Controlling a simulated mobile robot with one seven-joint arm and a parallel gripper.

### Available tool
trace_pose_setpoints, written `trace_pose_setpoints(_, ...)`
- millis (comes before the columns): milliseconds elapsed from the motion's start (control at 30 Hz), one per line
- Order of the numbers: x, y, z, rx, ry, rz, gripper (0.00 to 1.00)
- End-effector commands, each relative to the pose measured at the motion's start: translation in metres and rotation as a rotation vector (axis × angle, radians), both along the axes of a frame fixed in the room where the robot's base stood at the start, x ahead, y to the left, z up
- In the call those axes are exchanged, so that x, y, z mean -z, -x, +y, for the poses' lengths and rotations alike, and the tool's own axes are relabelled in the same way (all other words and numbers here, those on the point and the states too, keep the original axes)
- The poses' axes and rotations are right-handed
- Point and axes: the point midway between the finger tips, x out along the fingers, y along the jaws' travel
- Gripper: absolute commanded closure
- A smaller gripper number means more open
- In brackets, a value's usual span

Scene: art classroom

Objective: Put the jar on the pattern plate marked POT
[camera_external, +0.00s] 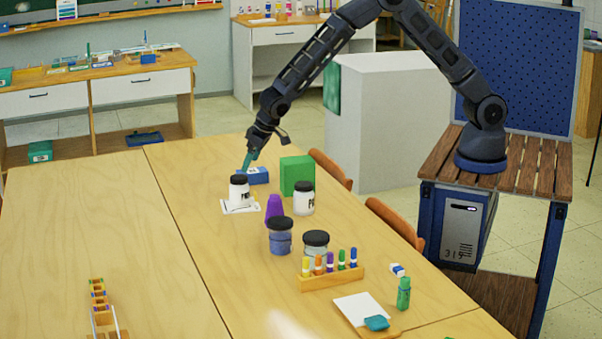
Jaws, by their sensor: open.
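A white jar with a black lid (239,193) stands upright on a flat white plate (227,209) on the table. Any marking on the plate is too small or covered to read. A second white jar with a black lid and dark lettering (304,201) stands to its right, off the plate. A blue jar (280,239) and a pale jar (316,246), both with black lids, stand closer to the camera. My gripper (247,165), with teal fingers, is open just above and behind the jar on the plate. Contact with that jar cannot be told.
A blue box (257,176) lies by my gripper, with a green block (297,175) to its right. A purple cone (274,208) stands between the jars. A marker rack (331,279) is nearer the camera.

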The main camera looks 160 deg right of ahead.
Motion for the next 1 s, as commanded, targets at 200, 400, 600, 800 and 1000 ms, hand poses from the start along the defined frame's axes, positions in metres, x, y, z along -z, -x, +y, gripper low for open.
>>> trace_pose_setpoints(200,-0.048,-0.026,0.044,-0.077,0.013,0.008,0.17)
trace_pose_setpoints(400,-0.116,-0.052,0.122,-0.203,0.024,0.027,0.17)
trace_pose_setpoints(600,-0.176,-0.063,0.205,-0.332,0.034,0.040,0.17)
trace_pose_setpoints(800,-0.226,-0.060,0.289,-0.463,0.039,0.048,0.17)
trace_pose_setpoints(1000,-0.267,-0.042,0.371,-0.595,0.042,0.051,0.17)
